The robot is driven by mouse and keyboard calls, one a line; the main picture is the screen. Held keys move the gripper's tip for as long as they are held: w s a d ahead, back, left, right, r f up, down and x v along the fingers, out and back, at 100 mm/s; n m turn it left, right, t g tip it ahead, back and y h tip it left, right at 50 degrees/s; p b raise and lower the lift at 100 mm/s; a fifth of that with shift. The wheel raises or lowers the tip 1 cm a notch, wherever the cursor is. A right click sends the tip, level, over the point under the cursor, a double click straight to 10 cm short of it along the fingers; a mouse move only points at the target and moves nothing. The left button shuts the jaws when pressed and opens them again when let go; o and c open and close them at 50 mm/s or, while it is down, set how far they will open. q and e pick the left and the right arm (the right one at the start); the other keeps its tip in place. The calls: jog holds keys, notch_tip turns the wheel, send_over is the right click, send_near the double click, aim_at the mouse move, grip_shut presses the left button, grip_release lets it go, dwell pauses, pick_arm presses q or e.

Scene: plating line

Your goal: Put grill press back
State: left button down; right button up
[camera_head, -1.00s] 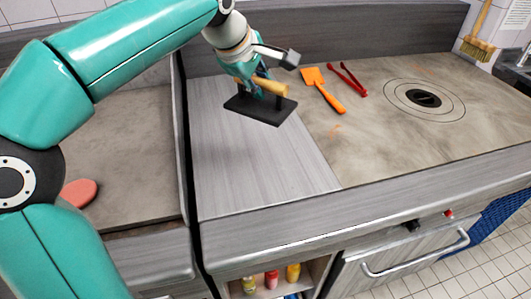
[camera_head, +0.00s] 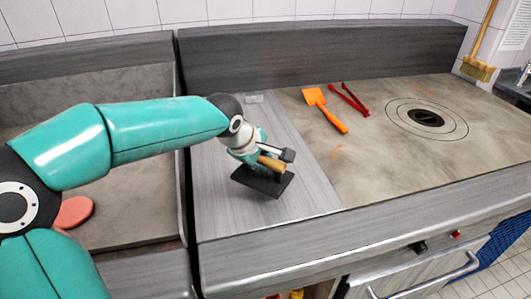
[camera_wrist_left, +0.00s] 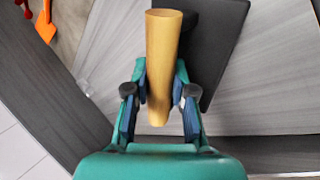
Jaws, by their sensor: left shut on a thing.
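The grill press is a black rectangular plate (camera_head: 262,183) with a pale wooden handle (camera_head: 271,163). My left gripper (camera_head: 258,160) is shut on the handle, above the grey wood-grain counter section left of the griddle. In the left wrist view the fingers (camera_wrist_left: 158,100) sit on both sides of the wooden handle (camera_wrist_left: 163,50), with the black plate (camera_wrist_left: 215,45) beyond it. I cannot tell whether the plate touches the counter. My right gripper is not in view.
An orange spatula (camera_head: 325,109) and red tongs (camera_head: 349,99) lie on the griddle (camera_head: 385,145), right of the press. A pink object (camera_head: 74,212) lies on the left worktop. The counter's back part is mostly clear.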

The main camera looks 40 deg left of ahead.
aim_at(262, 174)
pick_arm(q)
jog(key=shift+f, duration=1.95)
jog(key=c, duration=1)
grip_release()
jog(key=shift+f, duration=0.1)
jog(key=v, duration=1.2)
jog(key=shift+d, duration=0.1)
jog(key=shift+d, duration=0.1)
